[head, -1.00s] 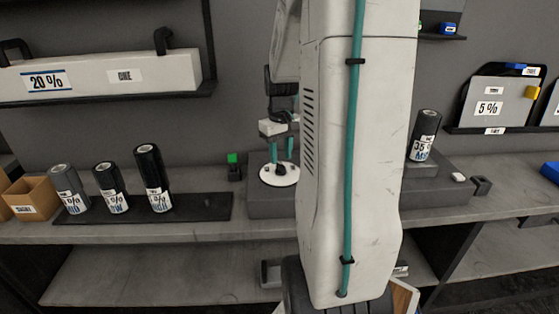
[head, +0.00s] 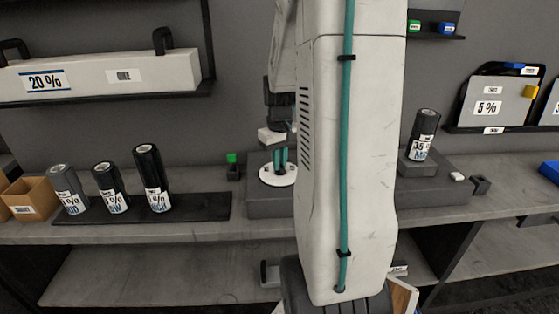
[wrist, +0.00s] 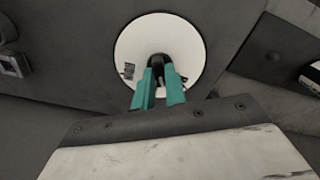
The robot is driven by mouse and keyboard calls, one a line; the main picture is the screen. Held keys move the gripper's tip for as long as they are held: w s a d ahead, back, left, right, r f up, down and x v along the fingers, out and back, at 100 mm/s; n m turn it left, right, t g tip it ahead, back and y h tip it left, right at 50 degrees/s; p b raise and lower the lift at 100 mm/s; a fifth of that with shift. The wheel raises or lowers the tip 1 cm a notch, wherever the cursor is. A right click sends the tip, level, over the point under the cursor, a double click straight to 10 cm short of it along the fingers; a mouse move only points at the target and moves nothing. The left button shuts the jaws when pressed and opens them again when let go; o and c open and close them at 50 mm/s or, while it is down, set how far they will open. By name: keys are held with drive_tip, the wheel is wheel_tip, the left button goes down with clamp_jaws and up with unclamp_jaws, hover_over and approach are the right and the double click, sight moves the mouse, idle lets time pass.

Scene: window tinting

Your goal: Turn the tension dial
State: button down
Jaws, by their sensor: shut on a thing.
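The tension dial shows as a white round plate (head: 279,174) with a dark knob, on top of a grey block (head: 262,200) on the bench. In the wrist view the white plate (wrist: 140,45) has small dark markings at its left, and the black knob (wrist: 160,62) stands at its middle. My gripper (head: 280,166) points down over the dial. Its teal fingers (wrist: 160,84) are shut on the knob, one on each side. The fingers hide part of the knob and the plate's lower edge.
My arm blocks the middle of the head view. Dark rolls (head: 154,178) stand on a black mat at left, beside a cardboard box (head: 32,197). Another roll (head: 424,135) stands on a raised block at right. A green-topped piece (head: 232,160) sits left of the dial.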

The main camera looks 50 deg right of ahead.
drive_tip(key=shift+m, duration=2.8)
drive_tip(key=c, duration=1.4)
unclamp_jaws()
drive_tip(key=shift+s, duration=0.1)
drive_tip(key=shift+c, duration=0.2)
wheel_tip(320, 180, up, 8)
drive_tip(key=shift+f, duration=0.1)
